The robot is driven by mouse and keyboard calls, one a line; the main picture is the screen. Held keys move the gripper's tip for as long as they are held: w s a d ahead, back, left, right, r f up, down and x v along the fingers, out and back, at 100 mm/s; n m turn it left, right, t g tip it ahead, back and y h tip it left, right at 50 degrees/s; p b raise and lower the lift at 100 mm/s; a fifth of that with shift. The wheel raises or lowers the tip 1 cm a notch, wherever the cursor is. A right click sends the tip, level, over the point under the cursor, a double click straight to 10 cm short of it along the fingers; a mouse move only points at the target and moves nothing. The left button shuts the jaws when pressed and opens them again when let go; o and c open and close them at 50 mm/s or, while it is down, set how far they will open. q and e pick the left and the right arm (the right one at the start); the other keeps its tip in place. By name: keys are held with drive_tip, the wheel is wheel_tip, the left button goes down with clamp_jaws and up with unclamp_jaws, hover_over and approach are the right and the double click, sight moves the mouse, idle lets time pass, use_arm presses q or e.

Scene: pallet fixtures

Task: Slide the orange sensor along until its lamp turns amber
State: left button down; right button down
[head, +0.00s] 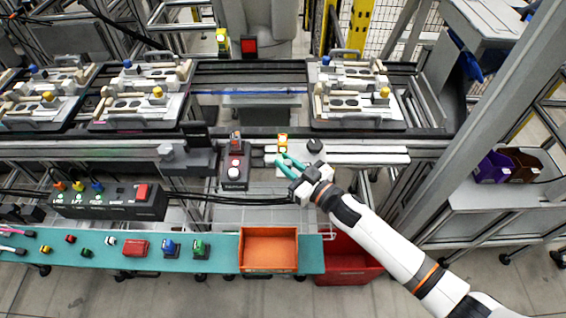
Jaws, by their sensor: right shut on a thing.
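The small orange sensor (283,140) sits at the front rail of the conveyor, near the middle of the view. My right gripper (282,157) reaches in from the lower right. Its teal fingers are shut on the sensor's near side, and they hide its lower part. The sensor has a pale yellow patch; its lamp is too small for me to tell its colour. My left gripper is not in view.
Pallets with fixtures (355,95) lie on the conveyor behind. An orange bin (268,250) stands on the teal bench (220,266) in front.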

drive_tip(key=d, duration=1.2)
drive_tip(key=shift+d+p, duration=0.35)
drive_tip(key=shift+p, duration=0.1)
drive_tip(key=c, duration=1.3)
unclamp_jaws()
drive_tip(key=b+v, duration=0.3)
drive_tip(key=v, duration=0.9)
